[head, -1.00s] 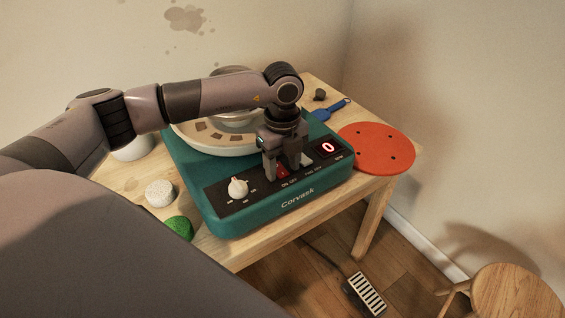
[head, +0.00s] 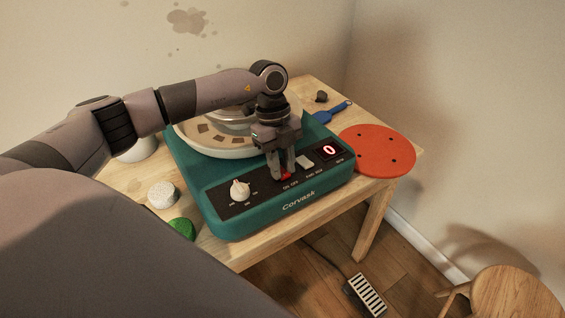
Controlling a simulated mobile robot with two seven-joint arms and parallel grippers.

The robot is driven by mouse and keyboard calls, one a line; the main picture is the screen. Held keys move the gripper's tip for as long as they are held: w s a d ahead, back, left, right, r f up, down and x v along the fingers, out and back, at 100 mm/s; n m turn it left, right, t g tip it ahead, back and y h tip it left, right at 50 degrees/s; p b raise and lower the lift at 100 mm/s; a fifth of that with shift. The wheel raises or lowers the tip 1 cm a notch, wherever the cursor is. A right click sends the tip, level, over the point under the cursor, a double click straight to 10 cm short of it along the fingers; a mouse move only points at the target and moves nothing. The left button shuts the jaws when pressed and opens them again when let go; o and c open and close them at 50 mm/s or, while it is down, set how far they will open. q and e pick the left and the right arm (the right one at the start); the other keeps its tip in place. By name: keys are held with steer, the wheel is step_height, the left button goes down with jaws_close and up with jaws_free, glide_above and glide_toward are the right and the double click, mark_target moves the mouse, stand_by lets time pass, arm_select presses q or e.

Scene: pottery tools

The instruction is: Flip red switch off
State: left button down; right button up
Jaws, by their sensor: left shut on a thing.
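The red switch (head: 286,176) is on the black control panel of the teal Corvask pottery wheel (head: 237,216), above the ON/OFF label. My left gripper (head: 283,174) points down at it, with its fingers close together around the switch. The fingers hide most of the switch, so I cannot tell which way it is tipped. My right gripper is not in view.
A white knob (head: 240,190) and a pale switch (head: 304,162) flank the red switch. An orange disc (head: 378,150), a blue tool (head: 334,111), a white sponge (head: 162,195) and a green sponge (head: 181,229) lie on the wooden table (head: 228,255). A pedal (head: 365,295) is on the floor.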

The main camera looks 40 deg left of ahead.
arm_select(q)
steer(key=c, duration=0.9)
jaws_free()
steer(key=shift+r, duration=0.1)
steer(key=v, duration=0.7)
